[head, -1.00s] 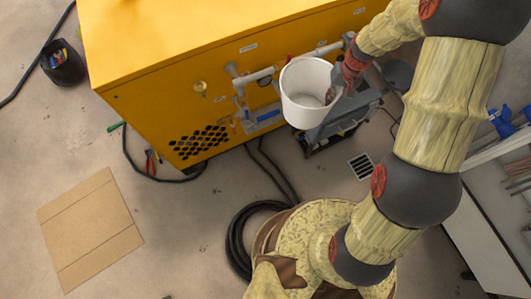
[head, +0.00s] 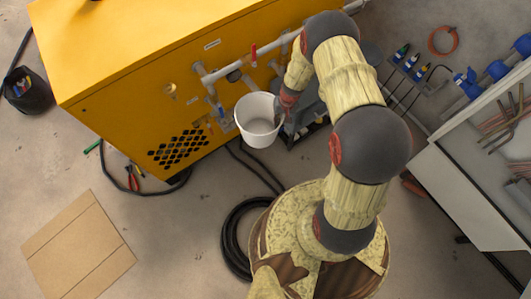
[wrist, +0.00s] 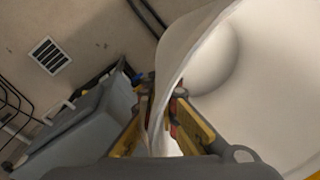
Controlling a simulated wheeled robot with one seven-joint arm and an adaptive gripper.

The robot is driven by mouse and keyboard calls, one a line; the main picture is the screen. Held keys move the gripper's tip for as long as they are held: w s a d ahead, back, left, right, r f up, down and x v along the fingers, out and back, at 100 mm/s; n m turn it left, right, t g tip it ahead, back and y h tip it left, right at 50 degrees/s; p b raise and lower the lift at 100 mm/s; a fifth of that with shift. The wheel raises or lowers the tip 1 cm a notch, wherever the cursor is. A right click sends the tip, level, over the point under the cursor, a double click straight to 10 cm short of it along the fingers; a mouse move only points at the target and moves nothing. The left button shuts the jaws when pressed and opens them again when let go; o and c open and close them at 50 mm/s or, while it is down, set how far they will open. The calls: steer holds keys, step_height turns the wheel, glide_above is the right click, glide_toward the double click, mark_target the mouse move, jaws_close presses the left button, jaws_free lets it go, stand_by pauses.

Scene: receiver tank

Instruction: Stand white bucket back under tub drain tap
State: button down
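The white bucket (head: 259,121) is upright and empty inside, held off the floor in front of the yellow machine (head: 130,60). My gripper (head: 283,110) is at the bucket's right side, largely covered by my arm in the head view. In the wrist view, the gripper fingers (wrist: 165,130) lie on both sides of the white bucket's wall (wrist: 165,85), pinching it near the rim. Pipes and valves (head: 215,80) on the machine front are just behind and left of the bucket. I cannot tell which outlet is the tub drain tap.
A grey tub or case (wrist: 85,130) stands beside the gripper. A floor drain grate (wrist: 49,55) is nearby. Black hose (head: 235,235) coils by my base. A cardboard sheet (head: 80,248) lies at lower left. A white bench (head: 480,170) with tools stands at right.

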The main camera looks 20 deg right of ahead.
steer(key=s+d+f+m+b, duration=0.1)
steer(key=s+d+f+m, duration=0.25)
steer(key=f, duration=1.35)
steer(key=s+d+f+m+h+b, duration=0.15)
steer(key=s+f, duration=0.25)
steer(key=f, duration=1.3)
steer(key=s+d+f+m+y+b, duration=0.1)
steer(key=s+d+f+m, duration=0.25)
steer(key=f, duration=1.35)
steer(key=shift+t+h, duration=0.25)
steer(key=shift+t, duration=0.15)
steer(key=w+a+f+b, duration=0.1)
steer(key=w+b, duration=0.3)
steer(key=w, duration=0.1)
steer(key=w+a+f+b, duration=0.1)
steer(key=w+a+b, duration=0.1)
steer(key=w+b, duration=0.3)
steer(key=w+a+f+b, duration=0.2)
steer(key=w+b, duration=0.2)
steer(key=w, duration=0.3)
steer(key=shift+w+a+f, duration=0.1)
steer(key=shift+w+a, duration=0.05)
steer(key=shift+w, duration=0.05)
steer(key=c, duration=2.5)
jaws_free()
steer(key=o, duration=0.4)
steer(key=shift+c, duration=0.2)
